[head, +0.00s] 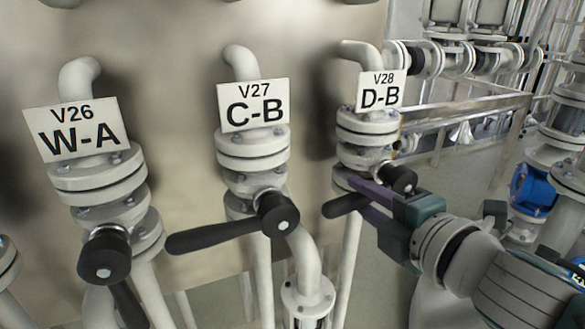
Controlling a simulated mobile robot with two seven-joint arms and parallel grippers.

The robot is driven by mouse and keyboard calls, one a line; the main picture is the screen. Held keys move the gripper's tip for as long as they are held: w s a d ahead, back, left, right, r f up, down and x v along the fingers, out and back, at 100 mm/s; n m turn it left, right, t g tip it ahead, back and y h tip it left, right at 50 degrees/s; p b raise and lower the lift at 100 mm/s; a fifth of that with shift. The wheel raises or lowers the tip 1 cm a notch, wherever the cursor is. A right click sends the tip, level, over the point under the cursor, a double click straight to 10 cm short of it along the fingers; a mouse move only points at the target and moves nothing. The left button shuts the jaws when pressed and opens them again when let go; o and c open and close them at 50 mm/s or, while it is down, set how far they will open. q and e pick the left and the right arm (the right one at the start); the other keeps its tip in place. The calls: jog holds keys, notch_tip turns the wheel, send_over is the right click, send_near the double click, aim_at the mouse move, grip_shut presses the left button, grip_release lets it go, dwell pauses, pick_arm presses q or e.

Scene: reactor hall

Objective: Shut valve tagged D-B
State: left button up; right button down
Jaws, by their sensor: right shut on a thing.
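The valve tagged V28 D-B is on the right of the pipe row in the head view, with its white tag (381,91) above the flanges. Its black lever (343,206) points left and slightly down from the round black hub (401,179). My right gripper (362,196) comes in from the right, its purple fingers shut on this lever. The fingers hide the middle of the lever. My left gripper is not in view.
Valve V27 C-B (254,105) stands to the left, its black lever (215,238) pointing left. Valve V26 W-A (75,129) is farther left, its lever (128,303) pointing down. Blue-bodied pipework (533,189) and railings (455,112) are at the right.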

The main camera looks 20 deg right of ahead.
jog(key=shift+w+a+r+m+y, duration=0.15)
jog(key=shift+r+m+y, duration=0.2)
jog(key=shift+r, duration=0.3)
jog(key=c, duration=0.7)
grip_release()
jog(key=shift+f, duration=0.2)
jog(key=shift+s+p, duration=0.4)
jog(key=shift+s, duration=0.25)
jog(key=v, duration=0.9)
jog(key=shift+r+p, duration=0.1)
jog(key=shift+p, duration=0.25)
jog(key=shift+w, duration=0.1)
